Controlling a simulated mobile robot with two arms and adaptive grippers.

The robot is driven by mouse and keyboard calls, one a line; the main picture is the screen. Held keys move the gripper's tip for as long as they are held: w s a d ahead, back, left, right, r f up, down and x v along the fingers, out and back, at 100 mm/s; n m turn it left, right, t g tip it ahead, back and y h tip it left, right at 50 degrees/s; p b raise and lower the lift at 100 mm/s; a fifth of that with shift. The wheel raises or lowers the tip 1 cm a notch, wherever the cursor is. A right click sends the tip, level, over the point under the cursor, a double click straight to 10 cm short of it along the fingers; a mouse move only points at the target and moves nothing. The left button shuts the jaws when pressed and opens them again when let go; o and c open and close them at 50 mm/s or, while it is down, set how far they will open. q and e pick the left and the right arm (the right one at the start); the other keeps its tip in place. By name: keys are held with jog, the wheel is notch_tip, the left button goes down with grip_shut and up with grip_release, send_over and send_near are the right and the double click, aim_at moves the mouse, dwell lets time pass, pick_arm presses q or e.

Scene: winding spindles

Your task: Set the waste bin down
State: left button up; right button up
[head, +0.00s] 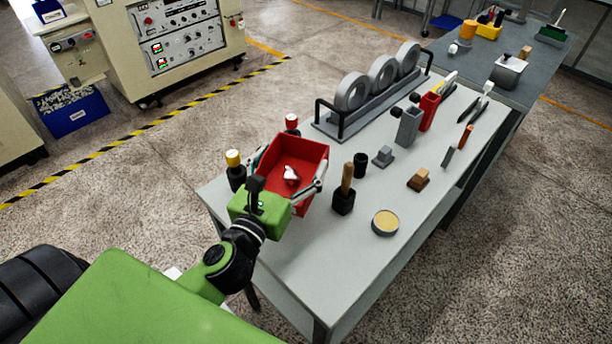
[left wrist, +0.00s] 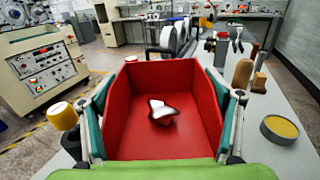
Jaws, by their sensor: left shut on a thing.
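The waste bin is a red open-topped box (head: 303,153) at the near left end of the grey workbench (head: 330,262). A crumpled white and red scrap (head: 290,175) lies inside. My left gripper (head: 287,172) has its fingers on two opposite sides of the bin and is shut on it. In the left wrist view the bin (left wrist: 163,82) fills the middle, upright, between the two fingers. The bin's underside is hidden, so I cannot tell whether it touches the bench top. My right gripper is not in view.
A yellow-capped bottle (head: 234,168) and a red-capped bottle (head: 292,124) stand close beside the bin. A wooden-handled tool (head: 345,195), a black cup (head: 360,164) and a round yellow tin (head: 385,222) stand to its right. A rack of grey rings (head: 380,78) lies behind.

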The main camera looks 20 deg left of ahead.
pick_arm(q)
notch_tip(320, 180, down, 7)
jog(key=shift+r+b, duration=0.2)
jog(key=shift+b, duration=0.9)
jog(key=shift+f, duration=0.1)
jog(key=shift+f, duration=0.2)
jog(key=o, duration=1.1)
jog(key=shift+r, duration=0.1)
jog(key=shift+o, duration=0.2)
jog(key=shift+r, duration=0.3)
jog(key=s, duration=0.2)
jog(key=s+b, duration=0.1)
jog(key=s, duration=0.1)
jog(key=s+b, duration=0.1)
jog(key=s, duration=0.1)
jog(key=shift+d+f, duration=0.2)
jog(key=shift+f, duration=0.1)
jog(key=shift+s+r+b, duration=0.2)
jog(key=shift+s+b, duration=0.25)
jog(key=shift+s, duration=0.35)
